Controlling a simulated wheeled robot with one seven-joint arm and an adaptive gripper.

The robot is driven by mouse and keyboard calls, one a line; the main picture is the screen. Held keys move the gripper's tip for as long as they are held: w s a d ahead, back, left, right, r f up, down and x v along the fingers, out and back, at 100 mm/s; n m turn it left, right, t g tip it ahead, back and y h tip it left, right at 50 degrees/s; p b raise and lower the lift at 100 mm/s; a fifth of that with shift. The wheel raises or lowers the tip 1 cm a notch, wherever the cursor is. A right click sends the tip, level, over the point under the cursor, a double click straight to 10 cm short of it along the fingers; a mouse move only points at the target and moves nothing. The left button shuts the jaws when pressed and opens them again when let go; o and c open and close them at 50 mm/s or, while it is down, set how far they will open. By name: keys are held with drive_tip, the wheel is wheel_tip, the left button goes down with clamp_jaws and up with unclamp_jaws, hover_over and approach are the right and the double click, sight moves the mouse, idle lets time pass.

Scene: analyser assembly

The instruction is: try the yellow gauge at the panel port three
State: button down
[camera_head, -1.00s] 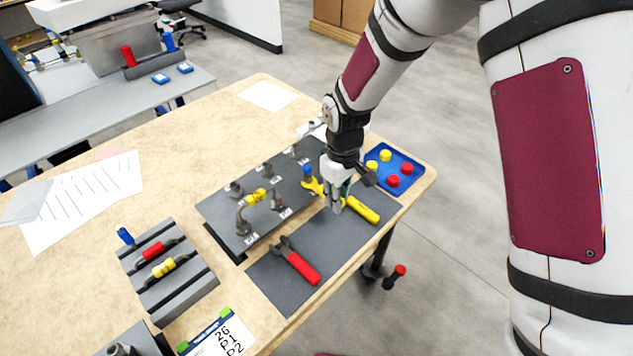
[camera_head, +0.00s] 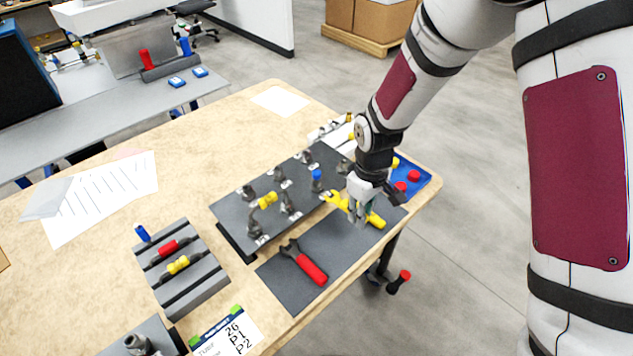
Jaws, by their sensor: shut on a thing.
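My gripper (camera_head: 358,217) is at the right part of the dark mat and is shut on the yellow wrench (camera_head: 377,221). The fingers hide the wrench's middle. I cannot tell whether the wrench is lifted off the mat. A yellow gauge (camera_head: 178,264) lies in the grey rack (camera_head: 201,292) at the lower left, beside a red one. Another yellow piece (camera_head: 267,200) sits between fittings on the dark panel (camera_head: 233,211). The panel carries several grey fittings and a blue-topped one (camera_head: 317,181). The port labels are too small to read.
A red-handled wrench (camera_head: 311,269) lies on the mat (camera_head: 283,289). A blue tray (camera_head: 421,184) with red and yellow caps stands behind my gripper near the table's right corner. A card (camera_head: 236,336) lies at the front.

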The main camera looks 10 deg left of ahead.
wheel_tip(320, 180, up, 10)
drive_tip(key=p, duration=0.3)
drive_tip(key=shift+f, duration=0.15)
